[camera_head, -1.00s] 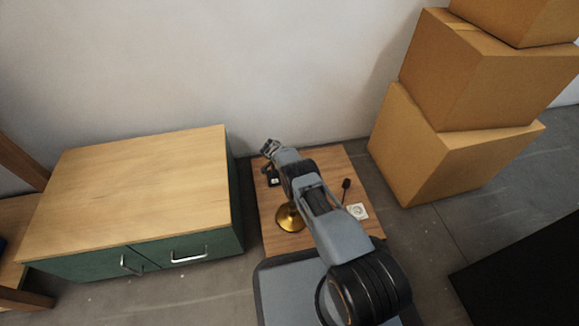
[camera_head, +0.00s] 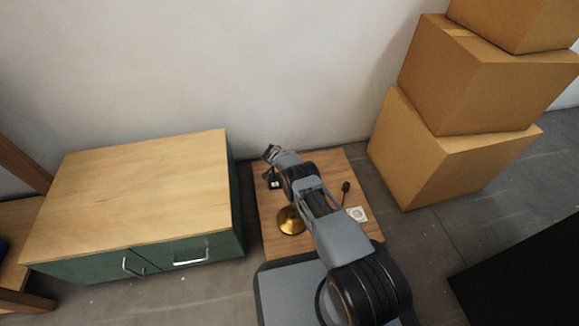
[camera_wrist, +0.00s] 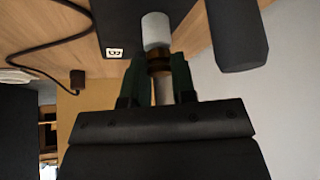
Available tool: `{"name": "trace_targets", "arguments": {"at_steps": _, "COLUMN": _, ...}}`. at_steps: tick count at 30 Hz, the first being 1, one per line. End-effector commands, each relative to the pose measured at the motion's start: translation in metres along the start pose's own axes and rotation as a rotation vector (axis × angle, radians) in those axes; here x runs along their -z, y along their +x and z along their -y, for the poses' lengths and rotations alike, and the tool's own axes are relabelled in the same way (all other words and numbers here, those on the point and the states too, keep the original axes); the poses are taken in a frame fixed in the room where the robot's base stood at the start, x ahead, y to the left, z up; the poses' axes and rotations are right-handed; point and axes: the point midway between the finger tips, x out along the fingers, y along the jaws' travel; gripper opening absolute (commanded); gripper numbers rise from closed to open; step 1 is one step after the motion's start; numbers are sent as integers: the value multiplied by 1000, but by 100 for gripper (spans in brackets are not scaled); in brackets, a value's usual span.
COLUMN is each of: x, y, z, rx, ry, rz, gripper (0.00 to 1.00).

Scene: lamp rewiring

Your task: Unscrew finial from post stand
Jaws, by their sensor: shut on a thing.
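The post stand shows in the head view as a round brass base (camera_head: 291,221) on a small wooden table, its upper part hidden behind my arm. My gripper (camera_head: 270,154) is above the table's back left part. In the wrist view my gripper (camera_wrist: 157,66) has its two dark green fingers shut on a small brass piece (camera_wrist: 159,65), seemingly the finial. A short white cylinder (camera_wrist: 155,30) shows just beyond the fingertips, in line with the brass piece. I cannot see the thread or tell how they join.
The wooden table (camera_head: 329,170) also bears a dark item with a white label (camera_head: 275,184), a small black part (camera_head: 346,187) and a white card (camera_head: 357,214). A green cabinet (camera_head: 140,190) stands left, stacked cardboard boxes (camera_head: 455,95) right, a wall behind. A black cord (camera_wrist: 35,48) shows in the wrist view.

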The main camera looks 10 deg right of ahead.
Motion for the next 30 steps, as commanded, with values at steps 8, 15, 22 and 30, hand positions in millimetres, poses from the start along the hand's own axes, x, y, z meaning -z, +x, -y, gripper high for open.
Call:
{"name": "trace_targets", "arguments": {"at_steps": 8, "x": 5, "y": -5, "z": -5, "rx": 212, "ry": -373, "rz": 3, "gripper": 0}}
{"name": "trace_targets", "arguments": {"at_steps": 15, "x": 2, "y": -1, "z": -4, "rx": 299, "ry": -522, "rz": 1, "gripper": 0}}
{"name": "trace_targets", "arguments": {"at_steps": 22, "x": 2, "y": 0, "z": -4, "rx": 301, "ry": -524, "rz": 0, "gripper": 25}}
{"name": "trace_targets", "arguments": {"at_steps": 30, "x": 1, "y": 0, "z": -4, "rx": 301, "ry": -524, "rz": 0, "gripper": 51}}
